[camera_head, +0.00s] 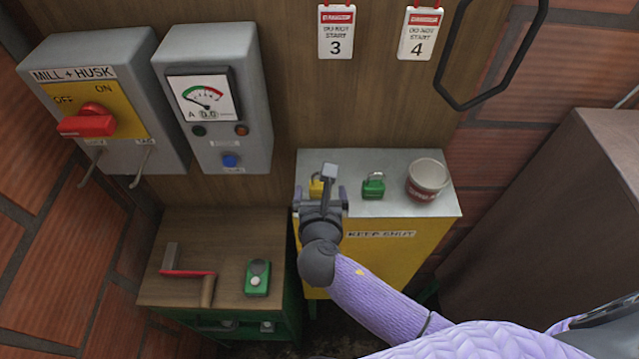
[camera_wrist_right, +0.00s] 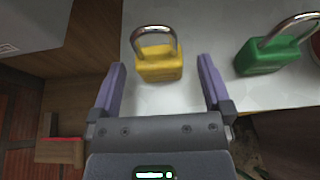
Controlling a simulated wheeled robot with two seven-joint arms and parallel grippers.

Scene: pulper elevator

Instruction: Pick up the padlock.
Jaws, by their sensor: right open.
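A yellow padlock (camera_head: 316,186) with a metal shackle lies on the light metal top of a yellow cabinet, partly hidden by my right gripper in the head view. In the right wrist view the yellow padlock (camera_wrist_right: 159,64) is just beyond the fingertips, between their lines, untouched. A green padlock (camera_head: 373,187) sits to its right; it also shows in the right wrist view (camera_wrist_right: 268,55). My right gripper (camera_head: 322,190) is open and empty, with its fingers (camera_wrist_right: 161,75) pointing at the yellow padlock. My left gripper is not in view.
A cup (camera_head: 428,180) stands at the right of the cabinet top (camera_head: 345,160). A wooden bench (camera_head: 210,230) at the left holds a red-and-wood tool (camera_head: 190,273) and a green device (camera_head: 257,278). Grey switch boxes (camera_head: 215,95) hang above. A large brown box (camera_head: 560,200) stands right.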

